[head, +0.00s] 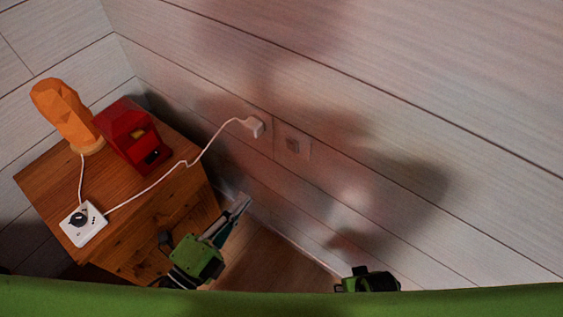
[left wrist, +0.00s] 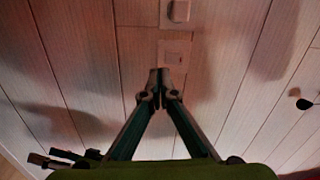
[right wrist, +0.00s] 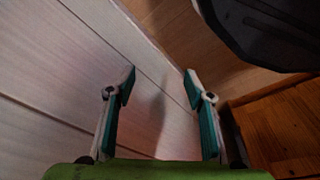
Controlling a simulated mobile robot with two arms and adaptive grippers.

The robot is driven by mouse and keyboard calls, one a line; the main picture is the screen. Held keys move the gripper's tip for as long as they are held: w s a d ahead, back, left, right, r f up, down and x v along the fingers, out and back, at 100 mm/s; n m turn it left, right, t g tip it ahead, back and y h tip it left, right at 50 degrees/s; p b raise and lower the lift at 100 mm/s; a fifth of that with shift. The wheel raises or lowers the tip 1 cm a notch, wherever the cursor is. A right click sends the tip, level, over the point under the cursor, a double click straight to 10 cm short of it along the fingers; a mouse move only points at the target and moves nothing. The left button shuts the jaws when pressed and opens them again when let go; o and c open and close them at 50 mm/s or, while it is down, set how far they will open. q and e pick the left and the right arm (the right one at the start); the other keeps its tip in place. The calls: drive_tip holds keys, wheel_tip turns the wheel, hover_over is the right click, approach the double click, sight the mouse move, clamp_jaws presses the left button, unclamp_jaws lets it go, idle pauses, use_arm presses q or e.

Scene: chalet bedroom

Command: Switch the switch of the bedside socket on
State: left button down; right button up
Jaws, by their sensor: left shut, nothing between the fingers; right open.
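The bedside socket (head: 267,133) is on the wall beside the nightstand, mostly covered by a white plug (head: 257,126). A pale square switch plate (head: 293,144) sits right of it; its on or off position is too small to tell. In the left wrist view the plug (left wrist: 179,11) is at the top edge, with the switch plate (left wrist: 175,51) just below it. My left gripper (head: 244,200) is shut and empty, its fingertips (left wrist: 160,78) pointing toward the wall below the plate, seemingly apart from it. My right gripper (right wrist: 160,78) is open and empty near the wall's foot.
A wooden nightstand (head: 150,225) stands left of my left gripper. It bears an orange lamp (head: 68,112), a red object (head: 132,136) and a white dial box (head: 83,224). A white cord (head: 150,186) runs to the plug. The wall right of the plate is clear.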

sight(291, 143)
use_arm(q)
drive_tip(key=r+m, duration=0.1)
drive_tip(key=s+d+r+m+h, duration=0.1)
drive_tip(key=r, duration=0.1)
drive_tip(key=shift+s+d+r+h, duration=0.15)
drive_tip(key=shift+s+r+h, duration=0.05)
drive_tip(key=shift+r+h, duration=0.1)
use_arm(e)
drive_tip(key=shift+w+r, duration=0.25)
drive_tip(key=shift+r, duration=0.3)
use_arm(q)
drive_tip(key=p+x, duration=0.1)
drive_tip(key=x, duration=1.3)
drive_tip(key=shift+w+f, duration=0.1)
drive_tip(key=shift+f, duration=0.05)
use_arm(e)
wheel_tip(291, 143, down, 6)
drive_tip(key=s, duration=0.2)
drive_tip(key=shift+s+d, duration=0.15)
drive_tip(key=shift+s, duration=0.2)
drive_tip(key=shift+r, duration=0.1)
use_arm(q)
drive_tip(key=shift+p, duration=0.3)
use_arm(e)
drive_tip(key=shift+r, duration=0.1)
